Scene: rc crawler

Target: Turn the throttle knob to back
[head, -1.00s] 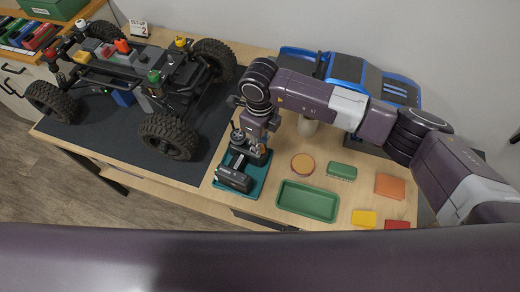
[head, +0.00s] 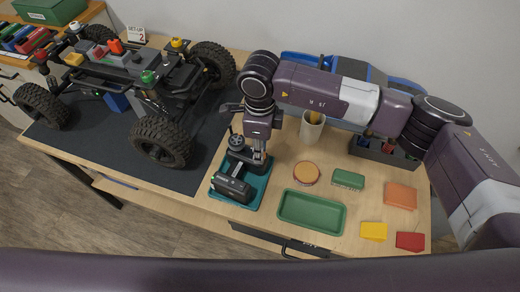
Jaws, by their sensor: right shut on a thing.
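A black transmitter (head: 233,190) lies on a teal tray (head: 221,201) near the front of the table. Its round wheel (head: 236,142) stands up at the back left. My right gripper (head: 258,160) points down at the right side of the transmitter's upper part. Its fingers are shut on a small part there, which looks like the throttle knob. The fingers hide most of the knob, so its setting cannot be read. My left gripper is not in view.
An RC crawler chassis (head: 135,85) stands on a dark mat (head: 100,147) at left. Right of the tray are a green tray (head: 311,225), a round orange-topped tin (head: 306,173), a green box (head: 348,179) and a cup (head: 311,128). A blue body shell (head: 403,85) is behind my right arm.

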